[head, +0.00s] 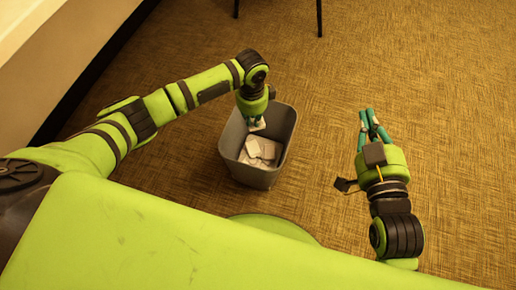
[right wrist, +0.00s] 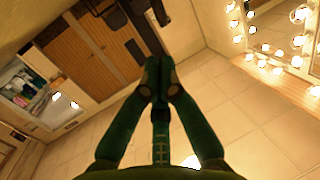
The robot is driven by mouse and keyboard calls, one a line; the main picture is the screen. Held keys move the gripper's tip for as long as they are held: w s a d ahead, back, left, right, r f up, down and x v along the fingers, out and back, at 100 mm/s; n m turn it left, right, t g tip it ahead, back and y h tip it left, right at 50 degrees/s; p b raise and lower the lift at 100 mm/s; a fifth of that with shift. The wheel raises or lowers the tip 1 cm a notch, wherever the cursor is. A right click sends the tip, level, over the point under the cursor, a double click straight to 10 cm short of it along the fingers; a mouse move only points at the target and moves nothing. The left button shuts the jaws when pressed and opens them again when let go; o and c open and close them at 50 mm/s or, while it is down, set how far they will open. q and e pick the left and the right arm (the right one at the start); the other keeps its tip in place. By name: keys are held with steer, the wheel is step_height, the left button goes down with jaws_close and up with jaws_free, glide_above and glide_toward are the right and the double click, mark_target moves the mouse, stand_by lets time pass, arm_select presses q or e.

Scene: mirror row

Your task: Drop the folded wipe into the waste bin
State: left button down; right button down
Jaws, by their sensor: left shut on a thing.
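A grey waste bin (head: 235,139) stands on the floor in the middle of the head view, with several white crumpled pieces inside. My left gripper (head: 257,122) points down over the far part of the bin's opening. It is shut on the folded wipe (head: 259,128), a small white piece partly hidden by the fingers. I cannot tell the exact height of the wipe above the pieces below. My right gripper (head: 367,117) is right of the bin, apart from it. Its fingertips meet in the right wrist view (right wrist: 161,77), with nothing seen between them.
Brown woven floor (head: 440,110) lies clear around the bin. Thin dark legs (head: 319,18) of some furniture show at the top. A pale wall or panel runs along the upper left. Lit bulbs (right wrist: 297,62) show in the right wrist view.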

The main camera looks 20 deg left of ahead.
steer(key=shift+a+r+t, duration=0.25)
steer(key=shift+r+t, duration=0.15)
steer(key=shift+r, duration=0.3)
arm_select(q)
steer(key=c, duration=1.2)
jaws_free()
steer(key=shift+f, duration=0.1)
step_height(320, 180, up, 12)
steer(key=shift+r, duration=0.1)
